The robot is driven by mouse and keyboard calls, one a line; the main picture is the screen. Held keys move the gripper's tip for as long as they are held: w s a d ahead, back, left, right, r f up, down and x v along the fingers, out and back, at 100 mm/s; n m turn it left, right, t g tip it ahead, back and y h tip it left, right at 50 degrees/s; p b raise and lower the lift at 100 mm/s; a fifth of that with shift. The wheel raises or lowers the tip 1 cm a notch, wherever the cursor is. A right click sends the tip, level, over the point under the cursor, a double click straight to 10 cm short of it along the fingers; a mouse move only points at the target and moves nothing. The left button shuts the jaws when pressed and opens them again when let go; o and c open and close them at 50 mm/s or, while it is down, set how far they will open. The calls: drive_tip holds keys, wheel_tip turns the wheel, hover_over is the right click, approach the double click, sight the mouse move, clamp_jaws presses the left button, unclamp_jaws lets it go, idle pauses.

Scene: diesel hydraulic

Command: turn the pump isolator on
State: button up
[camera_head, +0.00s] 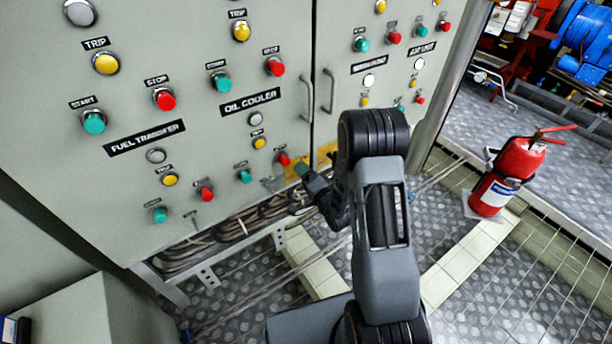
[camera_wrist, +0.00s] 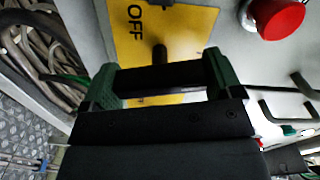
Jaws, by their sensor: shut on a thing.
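The pump isolator shows in the wrist view as a yellow plate (camera_wrist: 190,35) marked OFF, with a black handle (camera_wrist: 160,80) in front of it. A short dark stub (camera_wrist: 159,53) stands out between the plate and the handle. My gripper (camera_wrist: 163,84) has its green fingers at either end of the black handle and is shut on it. In the head view the yellow plate (camera_head: 326,151) shows low on the cabinet, partly hidden behind my arm. My gripper (camera_head: 302,171) is at its left side there. The handle is hidden in that view.
A red button (camera_wrist: 277,17) sits close to the right of the plate. Cables (camera_head: 235,228) run below the grey cabinet (camera_head: 220,120), which carries several buttons and lamps. Door handles (camera_head: 328,92) stick out above. A fire extinguisher (camera_head: 505,180) stands at the right.

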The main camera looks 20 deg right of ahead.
drive_tip(key=shift+d+m, duration=0.1)
drive_tip(key=shift+m, duration=1.6)
drive_tip(key=o, duration=0.7)
drive_tip(key=shift+o, duration=0.2)
drive_tip(key=p+v, duration=0.4)
drive_tip(key=v, duration=0.9)
drive_tip(key=shift+s, duration=0.35)
drive_tip(key=shift+d, duration=0.1)
